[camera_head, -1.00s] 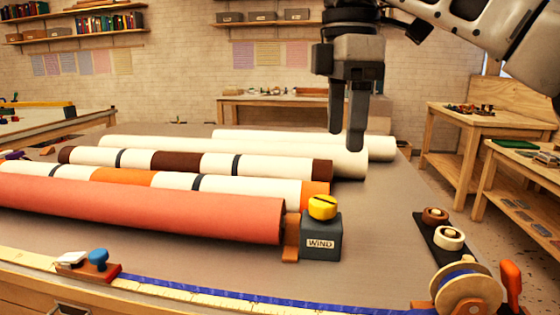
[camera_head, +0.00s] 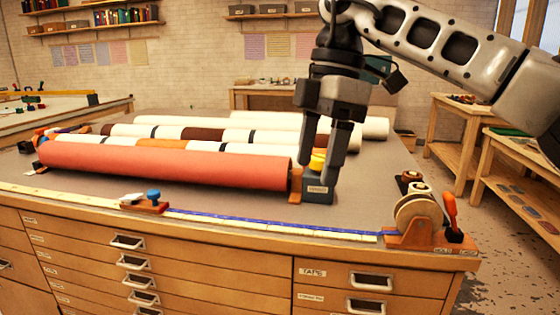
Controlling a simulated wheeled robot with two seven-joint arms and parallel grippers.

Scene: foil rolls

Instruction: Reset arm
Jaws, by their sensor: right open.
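My right gripper (camera_head: 318,178) hangs from its arm at the upper right of the head view. Its fingers point down, apart and with nothing seen between them. They overlap the dark wind box (camera_head: 318,192) with the yellow knob (camera_head: 317,162) in the picture; whether they touch it I cannot tell. The red foil roll (camera_head: 165,167) lies left of the box. Behind it lie a white roll with orange and dark bands (camera_head: 205,146), one with brown bands (camera_head: 165,132), and plain white rolls (camera_head: 373,128). My left gripper is not in view.
A ruler strip (camera_head: 260,222) runs along the table's front edge, with a small blue-knobbed slider (camera_head: 146,202) on it. A tape reel (camera_head: 418,215) with an orange handle stands at the front right corner. Drawers (camera_head: 130,263) are below. Bare tabletop lies between rolls and ruler.

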